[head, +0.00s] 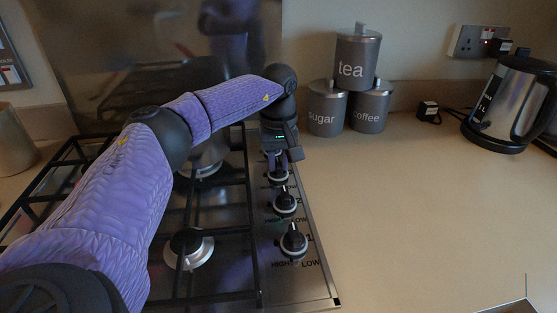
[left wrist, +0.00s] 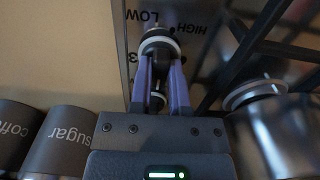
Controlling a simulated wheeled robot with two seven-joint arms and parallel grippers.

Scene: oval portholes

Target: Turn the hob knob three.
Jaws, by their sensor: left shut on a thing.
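The hob (head: 320,285) has a column of dark knobs with pale rings along its right side. Knob one (head: 294,242) is nearest, with knob two (head: 285,204) behind it. Knob three (head: 278,176) lies just below my left gripper (head: 283,157). In the left wrist view, the fingers of my left gripper (left wrist: 162,62) point down at knob three (left wrist: 160,40) and close on its grip; a "3" is printed beside it. Another knob (left wrist: 157,101) shows between the fingers, closer to the palm. The exact finger contact is partly hidden. My right gripper is out of view.
Black pan supports (head: 255,225) run left of the knobs. Tea (head: 357,55), sugar (head: 327,110) and coffee (head: 371,108) canisters and a kettle (head: 510,105) stand at the back. The counter's middle is clear.

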